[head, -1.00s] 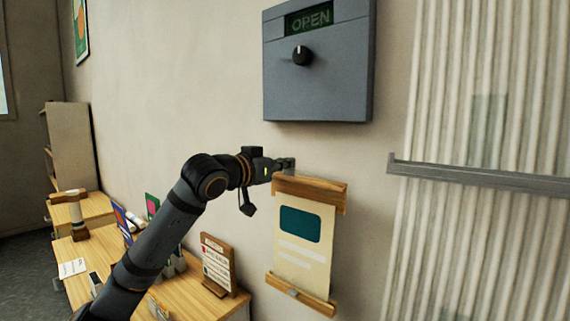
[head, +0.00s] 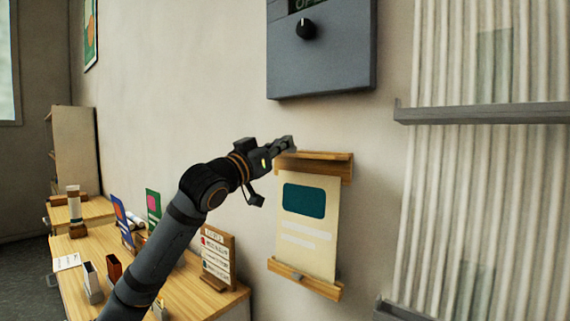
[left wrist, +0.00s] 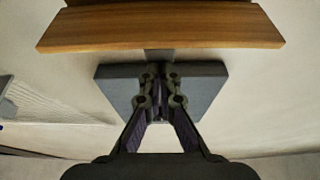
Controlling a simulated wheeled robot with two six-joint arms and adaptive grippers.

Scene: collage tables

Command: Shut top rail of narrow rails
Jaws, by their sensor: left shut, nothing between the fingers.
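The narrow rails hold a cream poster (head: 305,232) with a teal block on the wall. The wooden top rail (head: 318,170) shows a thin upper strip and a front face with a dark line between them; I cannot tell how far it is open. The wooden bottom rail (head: 318,287) runs along the poster's lower edge, with a small grey piece on it. My left gripper (head: 289,144) is shut and empty at the top rail's upper left end; contact is unclear. In the left wrist view its fingers (left wrist: 160,98) are together, near a wooden rail (left wrist: 160,28). My right gripper is not seen.
A grey wall box (head: 320,62) with a black knob hangs above the rails. Grey rails (head: 480,113) cross a ribbed pale panel (head: 440,200) at right. A wooden desk (head: 205,298) with small stands and cards is at lower left. Bare wall lies left of the gripper.

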